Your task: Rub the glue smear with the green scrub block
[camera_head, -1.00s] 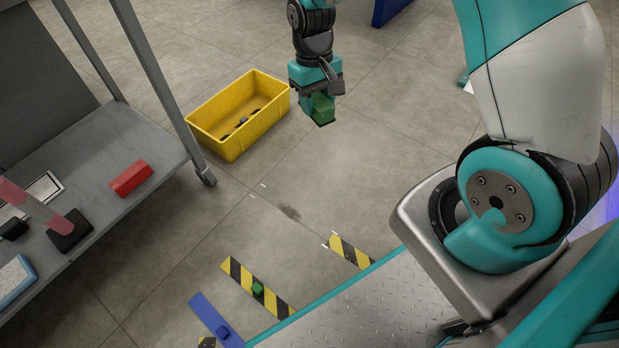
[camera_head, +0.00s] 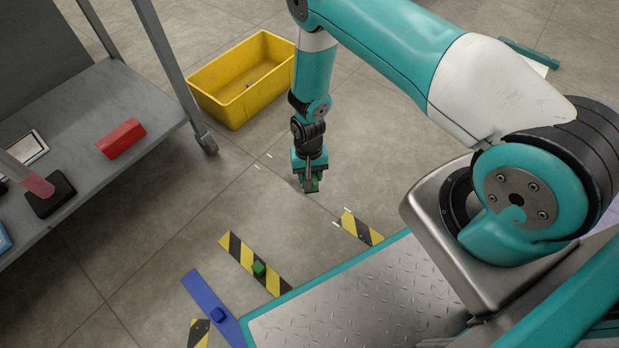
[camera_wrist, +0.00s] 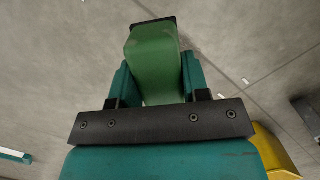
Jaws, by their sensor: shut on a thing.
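My gripper (camera_head: 311,183) is shut on the green scrub block (camera_wrist: 155,55) and points down, low over the floor. In the head view only a small part of the block (camera_head: 316,185) shows between the fingers. The wrist view shows the block gripped between both teal fingers, with a dark far end. The glue smear is mostly hidden behind the gripper and block. I cannot tell whether the block touches the floor.
A yellow bin (camera_head: 205,97) stands behind and to the left. A grey cart (camera_head: 130,185) with a red block (camera_head: 122,138) on its shelf is at the left. Striped tape (camera_head: 236,248) with a small green object (camera_head: 259,269) and a blue strip (camera_head: 195,285) lie in front.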

